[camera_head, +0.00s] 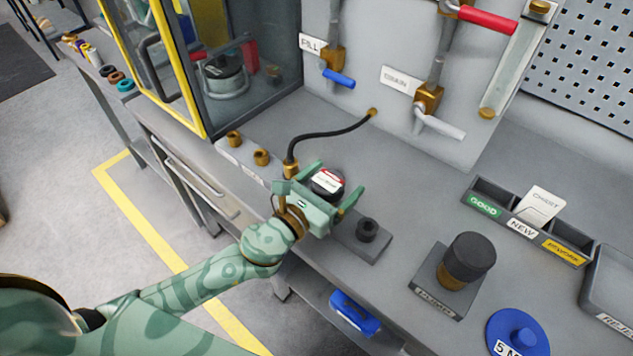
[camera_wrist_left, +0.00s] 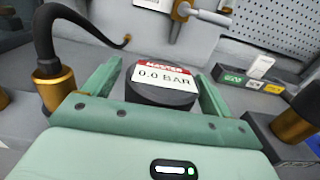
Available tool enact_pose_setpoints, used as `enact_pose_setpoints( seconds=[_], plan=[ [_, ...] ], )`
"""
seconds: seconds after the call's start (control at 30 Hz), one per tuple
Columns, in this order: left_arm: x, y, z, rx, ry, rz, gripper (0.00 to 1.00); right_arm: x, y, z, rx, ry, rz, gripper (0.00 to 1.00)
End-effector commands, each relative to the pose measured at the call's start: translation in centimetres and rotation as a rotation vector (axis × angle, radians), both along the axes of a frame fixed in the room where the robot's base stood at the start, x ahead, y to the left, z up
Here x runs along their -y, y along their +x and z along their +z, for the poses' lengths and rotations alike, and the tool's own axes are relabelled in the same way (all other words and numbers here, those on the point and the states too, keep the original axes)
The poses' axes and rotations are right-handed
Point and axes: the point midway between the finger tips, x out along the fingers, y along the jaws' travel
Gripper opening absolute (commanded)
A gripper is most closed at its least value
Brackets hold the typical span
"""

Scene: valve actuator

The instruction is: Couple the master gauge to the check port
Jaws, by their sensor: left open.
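The master gauge (camera_head: 327,184) is a black round body with a red and white label on top. The label reads 0.0 BAR in the left wrist view (camera_wrist_left: 160,88). My left gripper (camera_head: 338,178) is open, with one finger on each side of the gauge; I cannot tell whether either finger touches it. Its fingers also show in the left wrist view (camera_wrist_left: 160,74). A black hose (camera_head: 325,136) runs from the wall panel to a brass fitting (camera_head: 290,170) beside the gripper. I cannot tell which fitting is the check port. My right gripper is not in view.
A grey plate with a black knob (camera_head: 367,229) lies right of the gripper. Two brass fittings (camera_head: 261,157) stand at left. A black-topped brass piece (camera_head: 468,261), a blue disc (camera_head: 517,332) and a labelled tray (camera_head: 525,221) are at right.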

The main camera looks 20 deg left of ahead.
Motion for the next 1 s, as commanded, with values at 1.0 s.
enact_pose_setpoints(
  seconds=[1.0],
  plan=[
    [-5.4,-15.0,0.1,0.003,-0.001,0.000,0.85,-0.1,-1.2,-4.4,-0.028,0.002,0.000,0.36]
  ],
)
